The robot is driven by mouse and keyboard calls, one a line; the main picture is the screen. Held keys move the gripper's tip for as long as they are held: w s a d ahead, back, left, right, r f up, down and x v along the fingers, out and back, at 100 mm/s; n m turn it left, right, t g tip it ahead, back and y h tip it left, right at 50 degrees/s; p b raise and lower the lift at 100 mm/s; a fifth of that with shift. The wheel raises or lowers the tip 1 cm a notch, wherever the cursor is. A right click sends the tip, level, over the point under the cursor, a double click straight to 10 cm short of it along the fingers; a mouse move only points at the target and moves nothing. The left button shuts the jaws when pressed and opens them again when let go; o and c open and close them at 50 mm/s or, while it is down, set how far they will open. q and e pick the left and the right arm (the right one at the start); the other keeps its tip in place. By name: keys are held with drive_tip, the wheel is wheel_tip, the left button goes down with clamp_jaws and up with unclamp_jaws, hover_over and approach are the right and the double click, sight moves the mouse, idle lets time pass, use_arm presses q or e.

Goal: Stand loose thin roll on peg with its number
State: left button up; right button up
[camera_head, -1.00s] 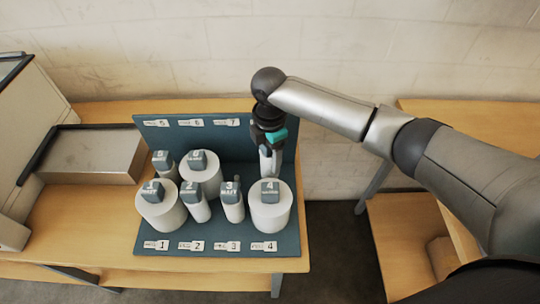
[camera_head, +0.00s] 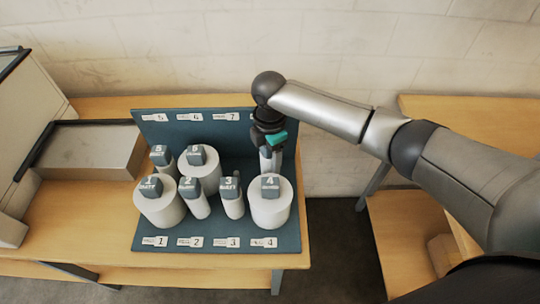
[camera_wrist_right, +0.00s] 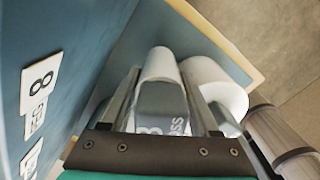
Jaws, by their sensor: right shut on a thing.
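My right gripper (camera_head: 267,152) is shut on a thin white roll (camera_wrist_right: 158,64) at the back right of the blue rack (camera_head: 145,225). In the right wrist view the roll's grey cap (camera_wrist_right: 160,108) sits between the fingers, with a partly covered number that looks like 3 or 8. A label with 8 (camera_wrist_right: 39,83) is on the blue back panel beside it. The peg is hidden, and I cannot tell whether the roll's lower end touches the rack. My left gripper is not in view.
Thick roll 4 (camera_head: 269,207) stands just in front of the held roll; it also shows in the right wrist view (camera_wrist_right: 216,86). Thin roll 3 (camera_head: 233,205) and several other capped rolls stand to the left. A grey machine (camera_head: 92,153) is at far left.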

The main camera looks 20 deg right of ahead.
drive_tip(key=shift+f, duration=0.2)
idle(0.6)
drive_tip(key=shift+f+b, duration=0.45)
drive_tip(key=shift+f, duration=0.9)
drive_tip(key=o, duration=1.5)
